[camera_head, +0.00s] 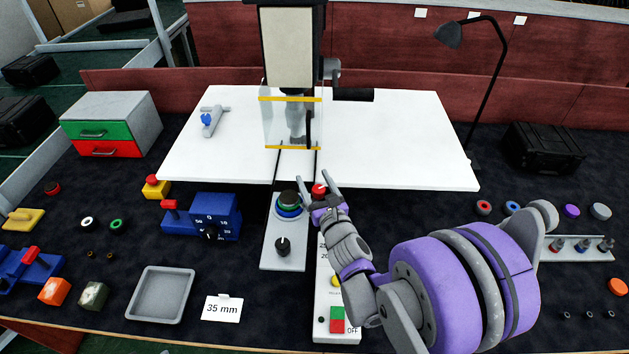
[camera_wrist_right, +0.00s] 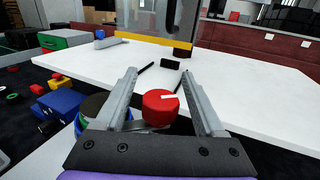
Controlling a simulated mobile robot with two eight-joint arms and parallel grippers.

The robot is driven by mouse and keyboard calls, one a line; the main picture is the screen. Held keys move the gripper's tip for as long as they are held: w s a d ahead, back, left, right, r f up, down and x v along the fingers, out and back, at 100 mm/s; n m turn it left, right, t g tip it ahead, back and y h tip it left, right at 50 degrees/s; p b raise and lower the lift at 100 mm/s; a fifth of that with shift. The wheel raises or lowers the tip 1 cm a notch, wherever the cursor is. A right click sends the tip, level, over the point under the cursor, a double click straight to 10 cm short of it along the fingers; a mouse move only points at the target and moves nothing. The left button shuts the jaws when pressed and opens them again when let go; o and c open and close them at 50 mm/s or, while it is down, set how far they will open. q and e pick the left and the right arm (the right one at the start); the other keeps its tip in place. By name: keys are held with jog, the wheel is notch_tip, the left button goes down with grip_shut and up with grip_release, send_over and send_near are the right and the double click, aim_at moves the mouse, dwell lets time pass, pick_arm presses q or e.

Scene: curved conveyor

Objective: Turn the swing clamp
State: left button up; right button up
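My right gripper (camera_head: 313,180) reaches in from the lower right, fingers apart. In the right wrist view its two fingers (camera_wrist_right: 160,76) stand on either side of a red round knob (camera_wrist_right: 160,106) with a white mark on top. A gap shows beside the knob, and nothing is visibly gripped. In the head view the red knob (camera_head: 319,190) is partly hidden by the fingers. I cannot tell for certain which part is the swing clamp. A grey fixture with a blue knob (camera_head: 206,119) lies on the white table (camera_head: 400,140). My left gripper is not in view.
A round stack with green and blue rings (camera_head: 289,204) stands close left of my right gripper, on a grey plate. A machine with yellow-edged guard (camera_head: 291,148) rises behind. A blue dial box (camera_head: 212,214) and grey tray (camera_head: 160,295) lie left.

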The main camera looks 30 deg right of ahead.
jog(key=s+a, duration=0.1)
jog(key=s, duration=0.9)
jog(key=shift+s+a+b, duration=0.35)
jog(key=shift+a+b, duration=0.05)
